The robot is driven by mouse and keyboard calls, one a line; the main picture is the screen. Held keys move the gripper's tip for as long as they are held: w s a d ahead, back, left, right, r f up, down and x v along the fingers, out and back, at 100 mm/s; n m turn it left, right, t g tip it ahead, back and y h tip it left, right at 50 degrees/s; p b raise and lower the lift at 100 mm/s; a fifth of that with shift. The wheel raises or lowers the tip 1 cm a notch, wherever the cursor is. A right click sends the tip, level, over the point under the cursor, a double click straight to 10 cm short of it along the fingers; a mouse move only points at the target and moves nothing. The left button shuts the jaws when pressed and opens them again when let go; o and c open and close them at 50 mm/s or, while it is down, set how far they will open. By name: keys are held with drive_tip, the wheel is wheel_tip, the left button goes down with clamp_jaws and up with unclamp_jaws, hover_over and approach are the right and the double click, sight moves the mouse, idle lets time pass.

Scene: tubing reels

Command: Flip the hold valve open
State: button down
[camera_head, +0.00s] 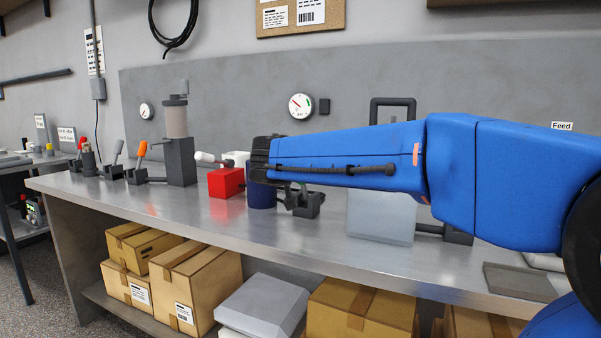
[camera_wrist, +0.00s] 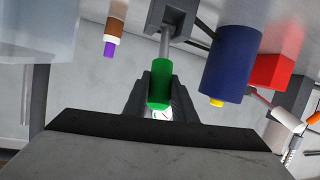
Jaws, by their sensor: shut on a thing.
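A lever with a green handle (camera_wrist: 160,85) runs on a grey rod from a dark grey valve body (camera_wrist: 173,18) in the wrist view. My gripper (camera_wrist: 159,95) is shut on the green handle, with one dark finger on each side. In the head view, a dark valve body (camera_head: 309,203) stands on the bench below my gripper (camera_head: 262,160), and my arm hides the green handle. I see no label naming the hold valve.
A dark blue cylinder (camera_head: 262,194) and a red block (camera_head: 226,182) stand close to the left of the valve body. A pale translucent container (camera_head: 381,215) stands to its right. Several levers, one with an orange handle (camera_head: 141,148), are farther left. The bench front (camera_head: 270,233) is clear.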

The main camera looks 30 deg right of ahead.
drive_tip(key=shift+f, duration=0.15)
drive_tip(key=c, duration=1.5)
unclamp_jaws()
drive_tip(key=shift+o, duration=0.2)
drive_tip(key=shift+a, duration=0.1)
drive_tip(key=v, duration=1.7)
drive_tip(key=shift+s, duration=0.2)
